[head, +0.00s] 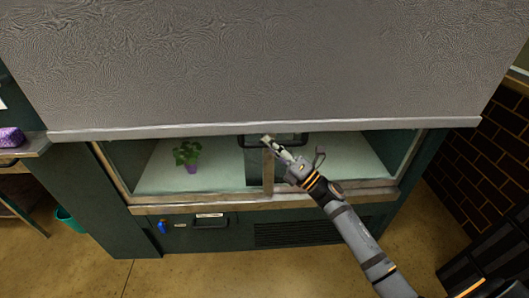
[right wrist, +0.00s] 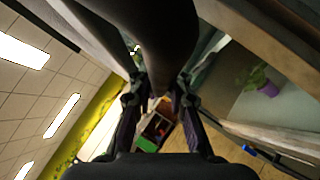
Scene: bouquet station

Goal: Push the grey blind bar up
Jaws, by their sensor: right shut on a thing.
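The grey blind bar (head: 150,132) runs along the bottom edge of a large patterned grey blind (head: 260,60). The blind hangs over the upper part of a dark green cabinet, and the lower part of the opening shows below the bar. A dark handle (head: 300,141) hangs under the middle of the bar. My right gripper (head: 269,143) is shut on this handle near its left end. In the right wrist view the dark handle (right wrist: 165,35) looms large and blurred between the fingers. My left gripper is in neither view.
A plant in a purple pot (head: 191,168) stands inside the cabinet, left of a wooden post (head: 268,175). A drawer handle (head: 210,222) and a vent (head: 305,233) sit below the sill. A purple box (head: 10,138) lies on the left counter. A teal bin (head: 70,220) stands on the floor.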

